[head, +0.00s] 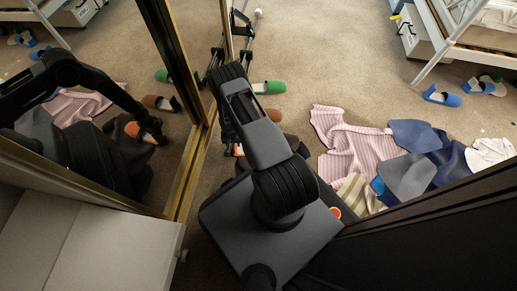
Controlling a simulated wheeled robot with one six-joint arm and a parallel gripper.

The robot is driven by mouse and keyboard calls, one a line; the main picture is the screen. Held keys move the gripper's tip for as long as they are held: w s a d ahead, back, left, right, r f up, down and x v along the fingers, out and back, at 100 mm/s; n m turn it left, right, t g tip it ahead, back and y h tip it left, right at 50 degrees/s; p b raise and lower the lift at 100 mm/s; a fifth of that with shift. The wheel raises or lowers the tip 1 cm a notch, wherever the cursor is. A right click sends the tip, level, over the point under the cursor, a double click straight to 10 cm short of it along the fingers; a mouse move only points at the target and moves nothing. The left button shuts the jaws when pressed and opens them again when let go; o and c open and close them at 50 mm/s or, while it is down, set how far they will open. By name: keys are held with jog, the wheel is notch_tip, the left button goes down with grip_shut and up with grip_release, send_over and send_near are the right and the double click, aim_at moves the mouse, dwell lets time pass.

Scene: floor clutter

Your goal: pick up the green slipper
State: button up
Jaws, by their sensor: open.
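The green slipper (269,87) lies on the beige carpet just right of the mirror's edge, beyond my raised arm. Its left end is close to my arm in the picture, and its reflection shows in the mirror. My gripper (238,149) hangs low, nearer to me than the slipper and apart from it. It is mostly hidden behind my own arm. It is open, and I see nothing held in it. Its reflection shows in the mirror, near something orange and black.
A tall gold-framed mirror (95,125) stands at left. An orange-brown slipper (273,115) lies near the green one. A pink striped garment (345,140) and blue clothes (418,134) lie at right. Blue slippers (441,96) lie by a white bed frame (437,60). The upper-middle carpet is clear.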

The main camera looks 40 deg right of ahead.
jog(key=shift+r, duration=0.1)
grip_shut()
dwell(0.5)
